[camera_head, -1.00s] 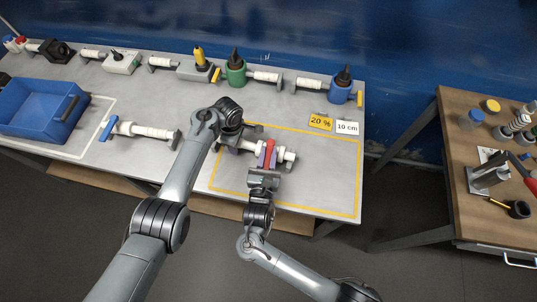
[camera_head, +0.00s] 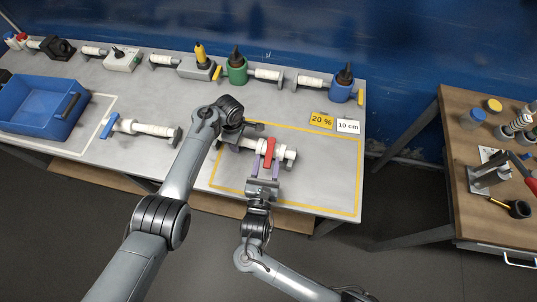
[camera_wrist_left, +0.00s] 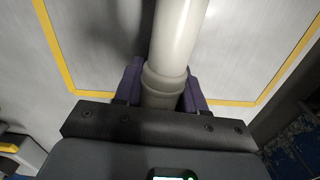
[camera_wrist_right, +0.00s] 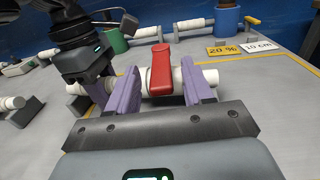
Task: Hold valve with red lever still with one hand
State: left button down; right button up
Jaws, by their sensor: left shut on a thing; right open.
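The valve with the red lever (camera_head: 270,150) lies inside the yellow outline on the grey table, with white pipe on both sides. In the right wrist view the red lever (camera_wrist_right: 161,71) points up and toward me between my right fingers. My right gripper (camera_head: 265,168) is open, its purple fingers on either side of the lever; I cannot tell whether they touch the valve. My left gripper (camera_wrist_left: 163,92) is shut on the white pipe (camera_wrist_left: 172,50) of this assembly.
A blue-lever valve pipe (camera_head: 145,128) lies further left beside a blue bin (camera_head: 38,103). Several fittings stand along the back edge. Yellow "20 %" (camera_head: 321,121) and white "10 cm" (camera_head: 347,126) cards lie at the outline's top right. A wooden table (camera_head: 460,190) stands to the right.

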jog(key=shift+v, duration=1.95)
